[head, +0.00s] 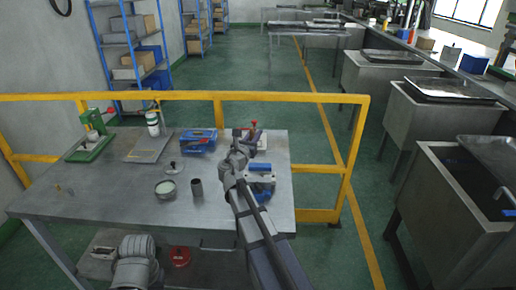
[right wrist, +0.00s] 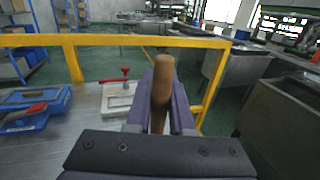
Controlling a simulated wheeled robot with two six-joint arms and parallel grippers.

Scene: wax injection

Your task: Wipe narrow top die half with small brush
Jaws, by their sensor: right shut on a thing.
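My right gripper (head: 240,148) is above the right part of the steel table (head: 95,197). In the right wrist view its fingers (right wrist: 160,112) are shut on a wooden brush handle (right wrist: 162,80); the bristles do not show. Beyond the fingers lies a pale flat block (right wrist: 117,103) with a red-handled clamp (right wrist: 118,81). The red clamp also shows in the head view (head: 254,126), partly behind the gripper. A blue and pale grey piece (head: 262,183) lies beside my right arm. I cannot tell which piece is the narrow top die half. My left gripper does not show.
A blue box (head: 198,141) stands at the table's back. Left of it are a grey plate (head: 148,147), a white-green bottle (head: 153,124) and a green device (head: 90,145). A round dish (head: 165,188) and dark cup (head: 197,187) stand nearer. A yellow rail (head: 190,96) runs behind.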

